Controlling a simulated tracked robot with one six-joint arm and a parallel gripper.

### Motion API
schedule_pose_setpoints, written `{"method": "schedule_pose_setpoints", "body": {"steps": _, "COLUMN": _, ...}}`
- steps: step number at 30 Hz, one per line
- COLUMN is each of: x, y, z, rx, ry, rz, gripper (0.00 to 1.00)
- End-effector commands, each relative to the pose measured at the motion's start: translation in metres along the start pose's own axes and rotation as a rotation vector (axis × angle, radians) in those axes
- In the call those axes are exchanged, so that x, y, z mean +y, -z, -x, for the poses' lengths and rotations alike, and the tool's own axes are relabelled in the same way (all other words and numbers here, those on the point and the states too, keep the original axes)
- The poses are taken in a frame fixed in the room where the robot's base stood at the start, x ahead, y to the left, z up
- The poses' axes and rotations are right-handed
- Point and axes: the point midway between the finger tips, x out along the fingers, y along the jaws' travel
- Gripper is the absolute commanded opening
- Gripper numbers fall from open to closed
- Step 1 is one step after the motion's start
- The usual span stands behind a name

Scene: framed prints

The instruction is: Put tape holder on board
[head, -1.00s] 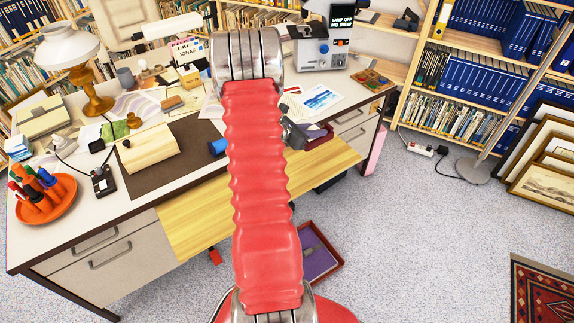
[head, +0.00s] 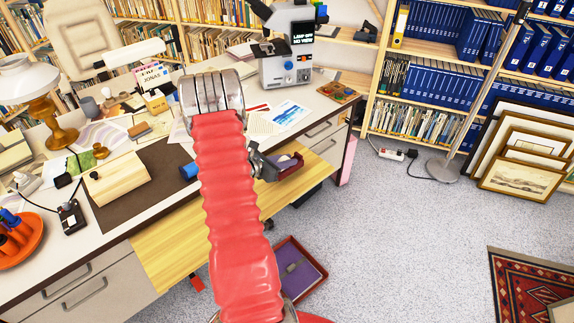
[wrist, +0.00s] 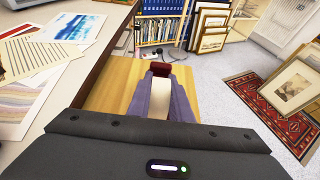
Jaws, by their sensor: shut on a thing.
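The tape holder appears as a dark red piece (head: 291,173) right of my red arm in the head view. In the wrist view its dark red end (wrist: 160,68) shows beyond my gripper (wrist: 161,90), with a cream part between the purple-grey fingers. My gripper (head: 276,165) is shut on it. The board is a yellow wooden panel (head: 170,262) along the desk's front; it also shows in the wrist view (wrist: 108,92). The holder overlaps the board's far part in both views. I cannot tell whether they touch. My arm hides the board's middle.
The white desk (head: 60,240) carries papers, a lamp (head: 45,110), a wooden box (head: 118,178) and a microscope (head: 287,55). A red tray with purple lining (head: 300,272) lies on the floor. Framed prints (head: 525,150) lean at right. Grey floor (head: 400,240) is clear.

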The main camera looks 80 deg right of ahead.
Motion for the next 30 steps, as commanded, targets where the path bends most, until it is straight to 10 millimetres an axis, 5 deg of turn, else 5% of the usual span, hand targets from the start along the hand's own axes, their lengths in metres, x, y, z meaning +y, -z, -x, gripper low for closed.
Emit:
{"method": "schedule_pose_setpoints", "body": {"steps": 6, "x": 0.001, "y": 0.019, "z": -0.008, "rx": -0.002, "ry": -0.001, "rz": 0.000, "gripper": 0.00}}
{"method": "schedule_pose_setpoints", "body": {"steps": 18, "x": 0.001, "y": 0.022, "z": -0.009, "rx": -0.002, "ry": -0.001, "rz": 0.000, "gripper": 0.00}}
{"method": "schedule_pose_setpoints", "body": {"steps": 19, "x": 0.000, "y": 0.023, "z": -0.009, "rx": 0.000, "ry": -0.001, "rz": 0.001, "gripper": 0.20}}
{"method": "schedule_pose_setpoints", "body": {"steps": 26, "x": 0.000, "y": 0.022, "z": -0.009, "rx": 0.000, "ry": -0.001, "rz": 0.001, "gripper": 0.36}}
{"method": "schedule_pose_setpoints", "body": {"steps": 30, "x": 0.000, "y": 0.022, "z": -0.009, "rx": 0.000, "ry": -0.001, "rz": 0.001, "gripper": 0.37}}
